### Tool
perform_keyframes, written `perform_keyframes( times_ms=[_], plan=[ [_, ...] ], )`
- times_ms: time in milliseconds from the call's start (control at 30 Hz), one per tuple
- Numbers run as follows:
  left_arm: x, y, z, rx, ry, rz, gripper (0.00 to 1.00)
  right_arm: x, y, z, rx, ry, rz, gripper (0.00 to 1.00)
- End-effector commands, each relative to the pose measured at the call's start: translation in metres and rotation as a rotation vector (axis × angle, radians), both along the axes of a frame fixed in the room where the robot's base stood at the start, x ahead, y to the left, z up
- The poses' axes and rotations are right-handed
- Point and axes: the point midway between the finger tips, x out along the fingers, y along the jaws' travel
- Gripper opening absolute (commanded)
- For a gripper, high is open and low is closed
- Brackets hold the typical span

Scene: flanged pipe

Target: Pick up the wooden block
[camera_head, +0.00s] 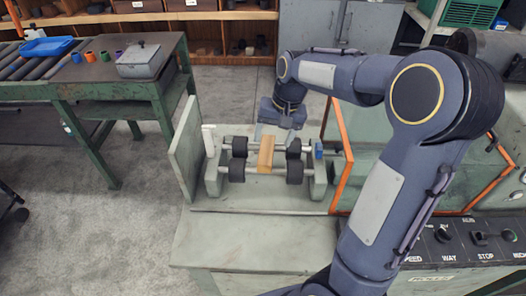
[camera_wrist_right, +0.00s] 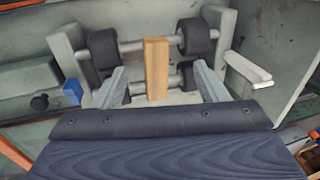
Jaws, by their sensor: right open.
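The wooden block (camera_head: 265,155) is a light-brown upright piece in the middle of the roller fixture, between the dark rollers. It also shows in the right wrist view (camera_wrist_right: 157,70), standing between and beyond my fingertips. My right gripper (camera_head: 274,132) is above and just behind the block in the head view. In the right wrist view its two grey fingers (camera_wrist_right: 162,85) are spread apart, with the block in the gap between them. I cannot tell whether either finger touches it. My left gripper is not in view.
Black rollers (camera_head: 238,147) on metal shafts flank the block. A pale upright panel (camera_head: 186,140) stands left of the fixture, and an orange-edged guard (camera_head: 345,150) stands right. A control panel (camera_head: 470,240) is at front right. A green table (camera_head: 110,70) with small cups stands at left.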

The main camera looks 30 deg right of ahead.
Motion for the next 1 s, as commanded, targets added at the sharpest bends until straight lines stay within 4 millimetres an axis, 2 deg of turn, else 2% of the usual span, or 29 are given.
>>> perform_keyframes(
  times_ms=[33,100,200,300,667,900,1000],
  plan=[
    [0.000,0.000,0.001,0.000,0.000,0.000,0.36,0.020,-0.005,-0.014,-0.034,0.043,-0.020,0.66],
    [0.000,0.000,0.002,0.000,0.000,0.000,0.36,0.040,-0.011,-0.028,-0.076,0.083,-0.048,0.66],
    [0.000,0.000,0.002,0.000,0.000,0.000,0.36,0.061,-0.016,-0.044,-0.126,0.120,-0.075,0.66],
    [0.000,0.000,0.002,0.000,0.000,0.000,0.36,0.072,-0.019,-0.054,-0.157,0.140,-0.089,0.66],
    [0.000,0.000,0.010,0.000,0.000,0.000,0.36,0.076,-0.020,-0.091,-0.169,0.151,-0.096,0.66],
    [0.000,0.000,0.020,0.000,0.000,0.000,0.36,0.074,-0.020,-0.127,-0.167,0.150,-0.096,0.66],
    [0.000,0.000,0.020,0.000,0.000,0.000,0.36,0.075,-0.020,-0.134,-0.168,0.147,-0.096,0.66]
  ],
)
